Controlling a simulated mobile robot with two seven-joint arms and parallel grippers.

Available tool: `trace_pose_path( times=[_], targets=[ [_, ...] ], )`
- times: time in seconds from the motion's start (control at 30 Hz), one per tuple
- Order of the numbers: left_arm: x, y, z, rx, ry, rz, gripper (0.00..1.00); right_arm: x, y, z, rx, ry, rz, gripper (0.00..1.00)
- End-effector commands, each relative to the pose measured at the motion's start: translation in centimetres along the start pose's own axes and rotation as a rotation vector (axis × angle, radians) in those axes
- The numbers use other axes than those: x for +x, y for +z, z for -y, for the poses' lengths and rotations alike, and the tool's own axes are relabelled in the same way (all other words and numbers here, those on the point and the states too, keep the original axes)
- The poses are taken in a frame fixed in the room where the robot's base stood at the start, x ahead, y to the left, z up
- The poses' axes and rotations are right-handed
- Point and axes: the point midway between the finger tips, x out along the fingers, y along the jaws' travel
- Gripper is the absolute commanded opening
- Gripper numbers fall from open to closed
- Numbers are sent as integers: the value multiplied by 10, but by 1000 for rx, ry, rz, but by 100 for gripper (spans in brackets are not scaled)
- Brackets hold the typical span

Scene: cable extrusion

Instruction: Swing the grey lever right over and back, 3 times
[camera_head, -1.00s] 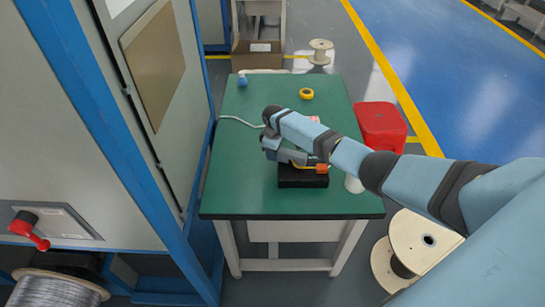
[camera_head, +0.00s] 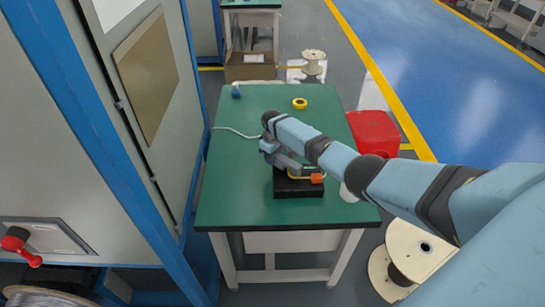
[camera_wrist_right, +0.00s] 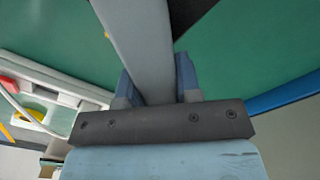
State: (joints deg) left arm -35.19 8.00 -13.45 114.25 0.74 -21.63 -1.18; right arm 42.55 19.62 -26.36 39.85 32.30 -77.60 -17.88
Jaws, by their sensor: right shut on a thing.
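The grey lever (camera_wrist_right: 142,45) is a flat bar running up through the right wrist view, between the fingers of my right gripper (camera_wrist_right: 155,80), which is shut on it. In the head view my right gripper (camera_head: 272,148) is just left of and above a black base (camera_head: 298,189) on the green table. The grey bar there slants down from the gripper toward the base, and my arm and hand partly hide it. An orange part (camera_head: 317,178) shows at the base's right side. My left gripper is not in view.
The green table (camera_head: 235,190) is mostly clear. A yellow roll (camera_head: 299,103) and a small blue item (camera_head: 236,92) lie at its far end. A pale cable (camera_head: 235,132) runs off its left edge. A red bin (camera_head: 374,133) and a cable spool (camera_head: 415,255) stand to the right.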

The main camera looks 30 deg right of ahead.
Motion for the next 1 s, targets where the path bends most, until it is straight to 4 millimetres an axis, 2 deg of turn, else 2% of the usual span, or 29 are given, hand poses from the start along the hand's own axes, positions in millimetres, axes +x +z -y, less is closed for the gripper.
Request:
trace_pose_path(
  times=[0.13,0.17,0.2,0.27,0.53,0.67,0.77,1.0],
  targets=[
    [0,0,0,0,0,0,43,1,1,0,0,0,3,0],
    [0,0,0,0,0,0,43,1,1,0,0,0,3,36],
    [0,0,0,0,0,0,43,1,1,0,-1,0,3,46],
    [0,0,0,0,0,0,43,1,1,0,-1,0,3,57],
    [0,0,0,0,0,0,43,-1,0,0,-1,0,1,57],
    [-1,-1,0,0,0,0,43,-11,0,0,-2,1,-2,57],
    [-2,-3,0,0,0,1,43,-28,0,0,-3,1,-4,57],
    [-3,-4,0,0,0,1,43,-82,0,-1,-2,2,-3,57]
  ],
)
